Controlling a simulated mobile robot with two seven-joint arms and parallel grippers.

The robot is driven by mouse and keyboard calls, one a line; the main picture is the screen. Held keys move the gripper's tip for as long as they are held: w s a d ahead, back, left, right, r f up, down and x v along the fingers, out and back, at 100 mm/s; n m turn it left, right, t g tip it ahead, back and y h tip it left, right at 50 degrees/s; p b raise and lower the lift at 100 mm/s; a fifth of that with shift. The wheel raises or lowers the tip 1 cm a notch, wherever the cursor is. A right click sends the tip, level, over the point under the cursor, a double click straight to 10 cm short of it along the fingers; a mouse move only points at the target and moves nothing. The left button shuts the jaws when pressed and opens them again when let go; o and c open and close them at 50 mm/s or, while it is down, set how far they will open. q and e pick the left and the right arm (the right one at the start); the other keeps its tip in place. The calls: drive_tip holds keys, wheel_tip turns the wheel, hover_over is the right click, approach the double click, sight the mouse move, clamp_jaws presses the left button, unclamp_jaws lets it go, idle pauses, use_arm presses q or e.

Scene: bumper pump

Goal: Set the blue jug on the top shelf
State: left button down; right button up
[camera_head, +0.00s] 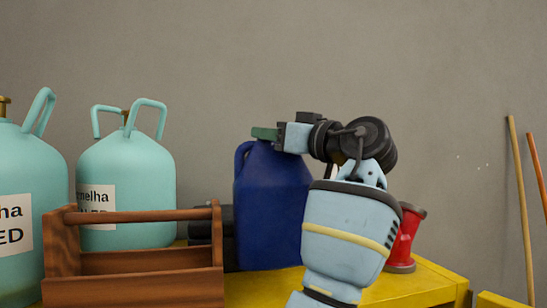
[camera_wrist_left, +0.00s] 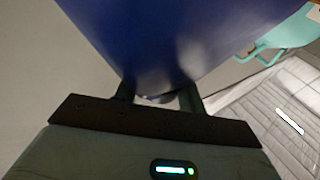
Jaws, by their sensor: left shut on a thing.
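The blue jug (camera_head: 270,205) stands upright in the middle of the head view, over the yellow shelf top (camera_head: 420,285). Its handle is at its upper left. My left gripper (camera_head: 268,134) is shut on the jug at its top, with the arm reaching up from the lower right. In the left wrist view the blue jug (camera_wrist_left: 185,35) fills the upper middle, right at the fingers (camera_wrist_left: 160,95). My right gripper is not in view.
A wooden toolbox (camera_head: 140,262) stands in front left of the jug. Two turquoise gas cylinders (camera_head: 125,175) (camera_head: 22,180) stand further left. A dark object (camera_head: 202,222) is just left of the jug. A red spool (camera_head: 405,240) stands right, behind my arm. Wooden poles (camera_head: 522,200) lean far right.

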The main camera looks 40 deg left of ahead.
use_arm(q)
drive_tip(key=shift+s+r, duration=0.1)
drive_tip(key=shift+r, duration=1.6)
drive_tip(key=shift+f, duration=0.1)
